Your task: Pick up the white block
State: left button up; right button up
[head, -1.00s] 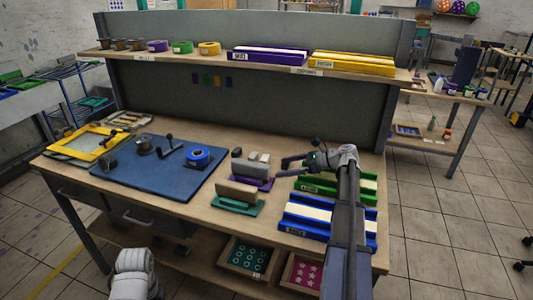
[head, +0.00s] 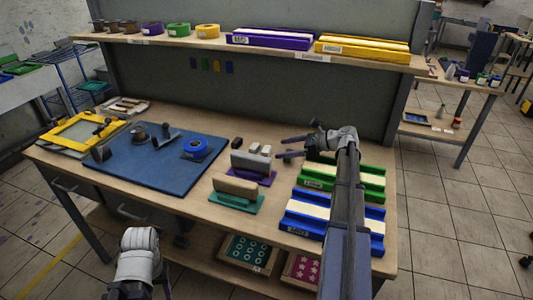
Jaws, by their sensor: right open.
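Small light blocks stand on the table behind the purple-based stand; the white block (head: 266,150) looks like the right one, beside a greyish one (head: 254,147) and a dark one (head: 237,143). I cannot be sure which of the light two is whiter. My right gripper (head: 283,147) is open, its two dark fingers pointing left, just right of the white block and apart from it. Nothing is between the fingers. My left gripper (head: 126,291) is low at the bottom left, partly cut off by the picture edge, away from the blocks.
Purple-based (head: 264,178) and teal-based (head: 247,205) stands are in front of the blocks. Green (head: 372,193) and blue (head: 372,235) trays lie under my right arm. A blue mat (head: 185,178) with tools is at left. A shelf (head: 290,50) runs above the table's back.

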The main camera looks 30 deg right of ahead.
aim_at(270, 149)
jog(key=shift+b+x, duration=0.85)
jog(key=shift+x, duration=2.25)
jog(key=shift+w+r, duration=0.1)
jog(key=shift+r, duration=0.1)
jog(key=shift+c, duration=0.3)
jog(key=c, duration=1.4)
jog(key=shift+r, duration=0.1)
notch_tip(270, 149, up, 10)
jog(key=p, duration=1)
